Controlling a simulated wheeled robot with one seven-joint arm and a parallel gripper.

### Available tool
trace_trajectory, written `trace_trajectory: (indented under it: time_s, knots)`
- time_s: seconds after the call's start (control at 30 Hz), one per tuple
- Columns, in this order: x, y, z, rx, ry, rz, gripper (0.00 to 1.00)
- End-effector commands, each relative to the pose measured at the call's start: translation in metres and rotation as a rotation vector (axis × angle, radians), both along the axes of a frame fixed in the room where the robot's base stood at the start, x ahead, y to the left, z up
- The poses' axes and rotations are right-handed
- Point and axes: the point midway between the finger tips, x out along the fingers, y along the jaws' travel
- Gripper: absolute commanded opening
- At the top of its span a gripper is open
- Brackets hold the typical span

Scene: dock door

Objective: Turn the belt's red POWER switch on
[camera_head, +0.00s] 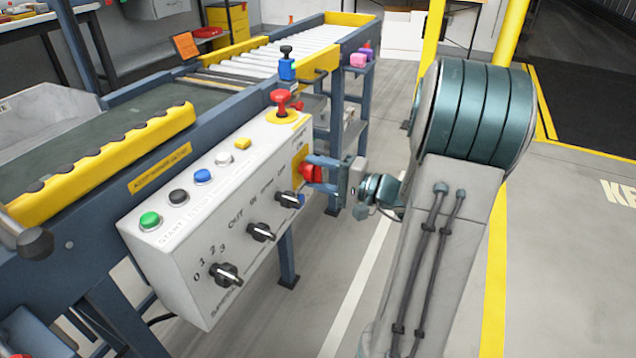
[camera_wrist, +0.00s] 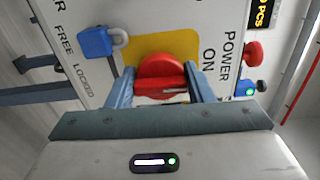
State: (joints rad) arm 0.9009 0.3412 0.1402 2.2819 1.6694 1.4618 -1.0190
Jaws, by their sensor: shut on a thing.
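The red POWER switch (camera_wrist: 160,68) is a round red knob on a yellow plate (camera_wrist: 190,44) at the end of the white control box (camera_head: 215,190). In the head view, the red switch (camera_head: 310,173) is partly covered by my gripper (camera_head: 316,172). In the wrist view, the fingers of my gripper (camera_wrist: 158,84) stand on both sides of the knob's grip, shut on it. The words POWER and ON are printed to the right of the knob. I cannot tell for sure which position the knob points to.
A blue padlock (camera_wrist: 95,42) hangs beside the plate, near FREE and LOCKED. A red mushroom button (camera_head: 281,98) stands on top of the box. Black selector knobs (camera_head: 225,274) and coloured push buttons (camera_head: 150,220) line the box. Open floor lies to the right.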

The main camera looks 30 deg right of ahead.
Motion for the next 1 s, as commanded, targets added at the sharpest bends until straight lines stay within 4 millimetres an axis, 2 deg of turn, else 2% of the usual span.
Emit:
trace_trajectory:
  time_s: [0.63,0.67,0.73,1.0]
  knots:
    - [-0.0004,-0.0006,-0.0008,-0.045,-0.032,-0.002,0.24]
    - [-0.0004,-0.0006,-0.0008,-0.045,-0.032,-0.002,0.50]
    - [-0.0003,-0.0006,-0.0008,-0.045,-0.032,-0.001,0.69]
    - [-0.0002,0.0000,-0.0004,-0.043,-0.032,0.000,0.69]
